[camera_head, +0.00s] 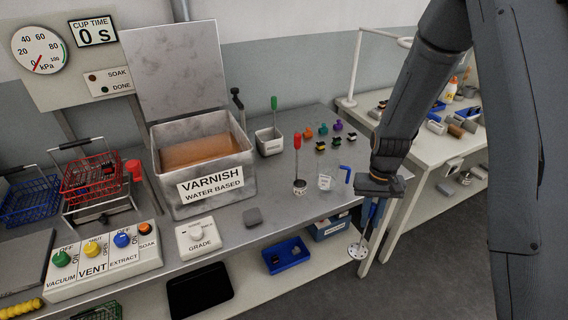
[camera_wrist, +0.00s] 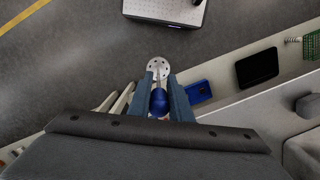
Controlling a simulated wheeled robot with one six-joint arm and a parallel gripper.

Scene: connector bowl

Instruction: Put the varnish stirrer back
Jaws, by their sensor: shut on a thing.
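The varnish stirrer has a blue handle and a pale round disc with holes (camera_head: 357,250). My gripper (camera_head: 373,212) is shut on its handle, and the stirrer hangs disc-down, slightly tilted, in front of the bench's right end. In the wrist view the blue handle (camera_wrist: 159,103) sits between the two fingers of my gripper (camera_wrist: 165,95), with the disc (camera_wrist: 158,67) beyond them. The varnish tank (camera_head: 215,187) stands on the bench with its lid raised and brown liquid inside. A grey holder (camera_head: 269,146) with a green-handled tool stands right of the tank.
A red-handled tool (camera_head: 298,160) stands in a small cup. Several small coloured connectors lie behind. A blue bin (camera_head: 286,256) is on the lower shelf. A second table (camera_head: 440,148) stands right; open floor lies between.

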